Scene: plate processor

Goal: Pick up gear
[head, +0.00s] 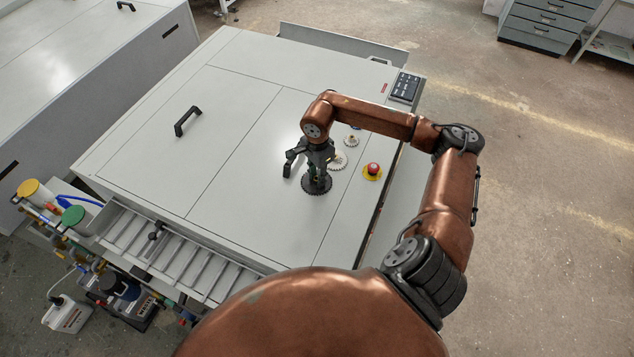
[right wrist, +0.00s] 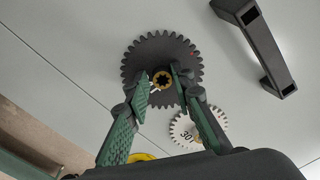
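A dark grey toothed gear (head: 318,190) lies on the machine's light grey top in the head view. My right gripper (head: 316,177) points down over this gear. In the right wrist view, the two green-padded fingers (right wrist: 161,82) stand apart on either side of the hub, close to it; I cannot tell whether they touch it. A smaller white gear (head: 338,160) lies beside the dark one, and another pale gear (head: 352,141) lies farther back. My left gripper is not in view.
A red emergency button (head: 373,168) on a yellow base stands right of the gears. A black handle (head: 187,120) rises from the lid on the left. A keypad (head: 406,87) sits at the back right corner. The top left of the gears is mostly clear.

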